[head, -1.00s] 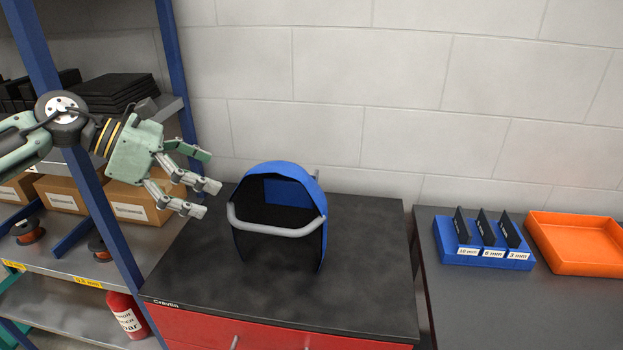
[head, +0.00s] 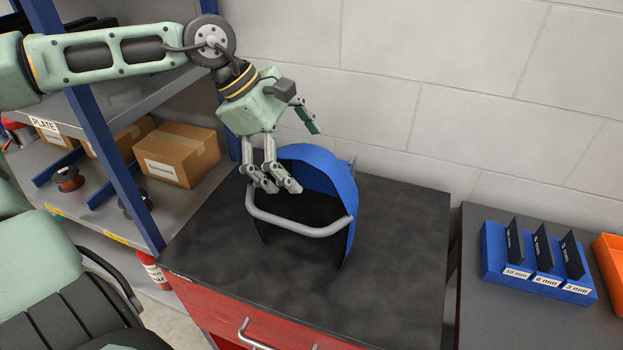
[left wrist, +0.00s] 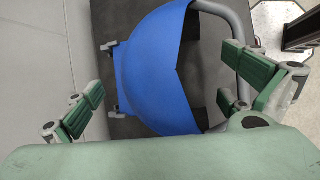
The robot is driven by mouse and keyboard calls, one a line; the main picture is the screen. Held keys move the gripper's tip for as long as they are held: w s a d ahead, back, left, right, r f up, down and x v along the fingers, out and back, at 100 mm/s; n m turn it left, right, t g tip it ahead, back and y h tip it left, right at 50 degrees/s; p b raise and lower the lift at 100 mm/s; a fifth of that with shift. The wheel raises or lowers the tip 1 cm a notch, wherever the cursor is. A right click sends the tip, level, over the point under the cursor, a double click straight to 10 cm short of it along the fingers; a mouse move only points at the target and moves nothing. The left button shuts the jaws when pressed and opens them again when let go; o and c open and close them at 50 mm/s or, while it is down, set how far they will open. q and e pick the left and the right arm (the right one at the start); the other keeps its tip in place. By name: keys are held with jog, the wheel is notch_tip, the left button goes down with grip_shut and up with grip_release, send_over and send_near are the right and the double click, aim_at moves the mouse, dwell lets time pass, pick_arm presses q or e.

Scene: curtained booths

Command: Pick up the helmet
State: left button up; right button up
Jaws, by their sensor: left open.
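The helmet is a blue shell (head: 340,190) with a dark hollow inside and a grey bar across its open front. It stands on the black top of a red cabinet (head: 400,250). My left gripper (head: 297,158) is open above the helmet's left part, its fingers pointing down. Two fingers overlap the dark opening in the head view and the other finger is towards the wall; contact cannot be told. In the left wrist view the blue shell (left wrist: 160,70) lies between the spread fingers (left wrist: 165,88). My right gripper is not in view.
A shelf rack with a blue post (head: 118,180) and cardboard boxes (head: 180,153) stands left of the cabinet. A white block wall (head: 450,90) is behind. A blue bin (head: 535,265) with dark plates and an orange tray (head: 610,262) are on the right table. The cabinet top around the helmet is clear.

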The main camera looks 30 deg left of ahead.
pick_arm(q)
jog(key=shift+x, duration=0.95)
jog(key=shift+d+f, duration=0.15)
jog(key=shift+f, duration=0.1)
jog(key=shift+w+f, duration=0.15)
jog(key=shift+c, duration=1.2)
jog(key=c, duration=1.7)
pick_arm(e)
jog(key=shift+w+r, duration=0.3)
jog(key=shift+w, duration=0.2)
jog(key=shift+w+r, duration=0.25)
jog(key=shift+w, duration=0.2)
